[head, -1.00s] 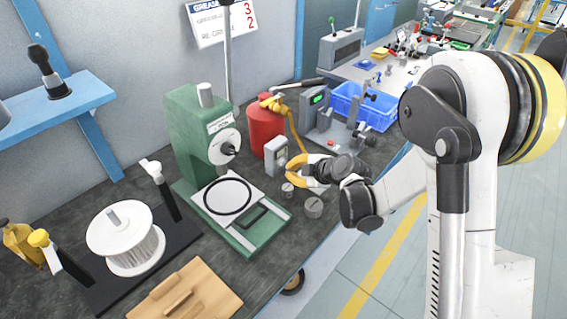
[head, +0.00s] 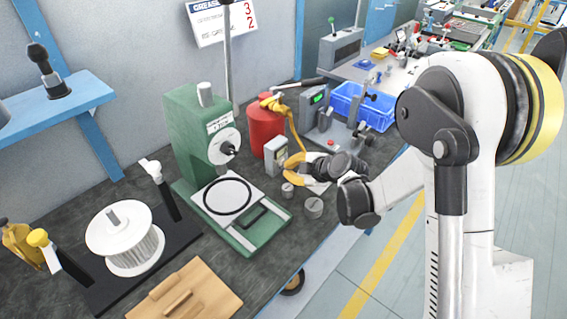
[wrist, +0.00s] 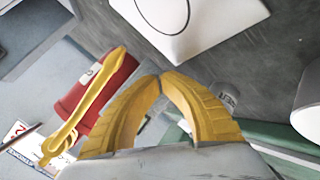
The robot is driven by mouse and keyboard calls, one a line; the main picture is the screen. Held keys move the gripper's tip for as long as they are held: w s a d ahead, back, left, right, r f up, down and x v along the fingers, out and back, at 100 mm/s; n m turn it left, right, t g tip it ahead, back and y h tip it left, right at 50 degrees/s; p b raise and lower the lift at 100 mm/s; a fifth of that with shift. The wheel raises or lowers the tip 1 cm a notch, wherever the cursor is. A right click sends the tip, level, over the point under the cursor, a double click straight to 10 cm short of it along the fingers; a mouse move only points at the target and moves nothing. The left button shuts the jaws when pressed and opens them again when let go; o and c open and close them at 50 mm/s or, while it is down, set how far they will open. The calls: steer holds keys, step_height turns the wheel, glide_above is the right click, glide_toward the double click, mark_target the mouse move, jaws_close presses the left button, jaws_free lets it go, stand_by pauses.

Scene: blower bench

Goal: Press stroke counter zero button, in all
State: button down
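A small grey box with a display (head: 275,153) stands upright on the bench between the green press and the red can; it appears to be the stroke counter, but its zero button is too small to make out. My gripper (head: 291,171) is just right of this box in the head view, with yellow fingers pointing towards it. I cannot tell whether they touch it. In the wrist view the fingertips of my gripper (wrist: 161,77) meet with nothing visible between them. The box is not clearly visible there.
The green press (head: 190,140) and red can (head: 264,128) stand close by. Small metal cylinders (head: 314,207) sit in front. A pale flat object (wrist: 205,22) lies beyond the fingertips in the wrist view. A blue bin (head: 362,108) stands further back.

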mark_target(304, 187)
steer(key=shift+w+a, duration=0.25)
steer(key=shift+a, duration=0.05)
stand_by(0.5)
steer(key=shift+s+d, duration=0.1)
steer(key=shift+s+d+b, duration=0.3)
steer(key=shift+s+d, duration=0.1)
steer(key=shift+d, duration=0.1)
steer(key=shift+s+d, duration=0.1)
steer(key=shift+d, duration=0.05)
steer(key=shift+s+d+b, duration=0.2)
steer(key=shift+s+d, duration=0.55)
steer(key=shift+d, duration=0.2)
steer(key=shift+s+d+b, duration=0.15)
steer(key=shift+s+d, duration=0.55)
steer(key=shift+d, duration=0.2)
